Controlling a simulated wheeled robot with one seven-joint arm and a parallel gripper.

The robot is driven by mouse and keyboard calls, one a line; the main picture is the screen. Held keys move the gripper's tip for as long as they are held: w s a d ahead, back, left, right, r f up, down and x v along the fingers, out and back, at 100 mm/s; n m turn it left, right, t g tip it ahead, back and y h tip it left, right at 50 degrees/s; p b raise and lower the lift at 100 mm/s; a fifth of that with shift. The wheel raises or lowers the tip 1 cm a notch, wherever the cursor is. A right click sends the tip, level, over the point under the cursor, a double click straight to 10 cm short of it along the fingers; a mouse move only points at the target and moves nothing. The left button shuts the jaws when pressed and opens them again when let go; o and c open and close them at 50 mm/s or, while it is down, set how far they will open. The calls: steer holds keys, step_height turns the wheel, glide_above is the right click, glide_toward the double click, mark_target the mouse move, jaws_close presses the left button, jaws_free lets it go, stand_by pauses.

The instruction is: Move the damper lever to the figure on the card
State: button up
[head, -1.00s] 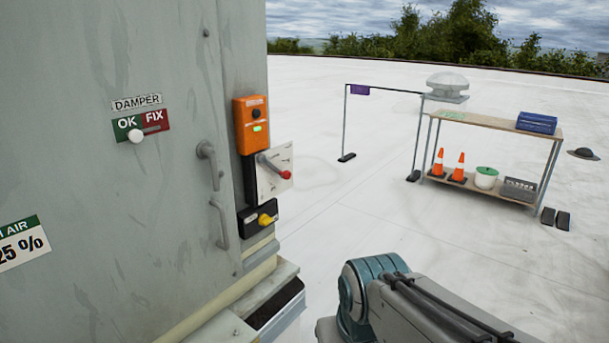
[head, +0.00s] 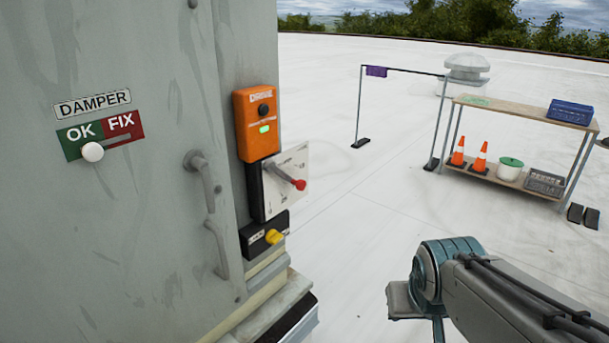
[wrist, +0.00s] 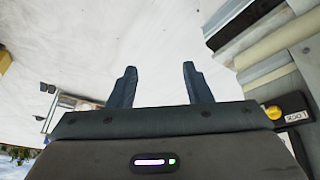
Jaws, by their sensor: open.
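A grey lever with a red knob (head: 298,184) sticks out over a pale plate (head: 287,168) on the side of the grey cabinet, below an orange box. The marks on the plate are too small to read. A DAMPER sign (head: 92,103) on the cabinet front has a green OK field and a red FIX field; its white round knob (head: 92,152) sits under OK. The percent card is out of view now. My gripper (wrist: 158,68) shows in the wrist view with its two dark fingers apart and nothing between them. It is away from the lever.
The orange box (head: 257,122) has a green light. A black box with a yellow knob (head: 274,237) is below the lever and shows in the wrist view (wrist: 273,112). Handles (head: 203,180) stick out from the cabinet. A shelf table (head: 520,110) stands across the open white roof.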

steer(key=w+r+n+t, duration=0.1)
steer(key=w+r+t, duration=0.25)
steer(key=w, duration=0.55)
steer(key=w+r+n+t, duration=0.2)
steer(key=w+t, duration=0.2)
steer(key=w, duration=0.5)
steer(key=n+g+y+b, duration=0.1)
steer(key=n+y, duration=0.7)
steer(key=y, duration=0.7)
glide_toward(303, 187)
steer(key=p+x, duration=0.1)
steer(key=x, duration=1)
